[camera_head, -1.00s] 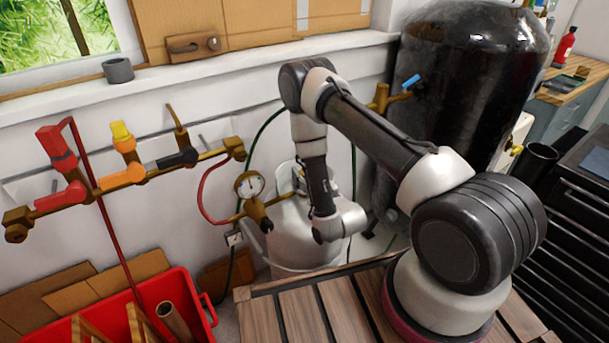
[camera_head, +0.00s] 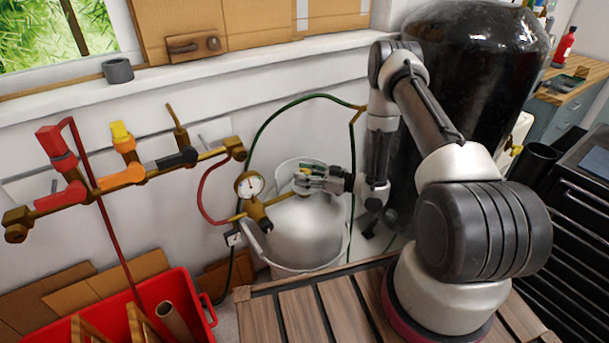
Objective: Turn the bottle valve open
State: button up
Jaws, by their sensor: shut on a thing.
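The bottle (camera_head: 305,235) is a pale grey gas cylinder standing at the wall, behind the wooden slatted top. A brass regulator (camera_head: 258,211) with a round gauge (camera_head: 249,185) joins its top from the left. My gripper (camera_head: 305,181) reaches in from the right at the top of the bottle, with its fingers pointing left. It is shut on the bottle valve, which the fingers mostly hide. A small green and yellow bit shows just above the fingers. I cannot tell how far the valve is turned.
A brass manifold (camera_head: 150,170) with red, yellow and black valve handles is on the wall at left. A red hose (camera_head: 203,190) and a green hose (camera_head: 265,125) run near the bottle. A large black tank (camera_head: 480,70) stands behind my arm. A red crate (camera_head: 200,300) is at lower left.

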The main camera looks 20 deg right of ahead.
aim_at(304, 171)
jog(key=shift+g, duration=0.3)
jog(key=o, duration=1)
jog(key=shift+o, duration=0.2)
notch_tip(304, 171, up, 10)
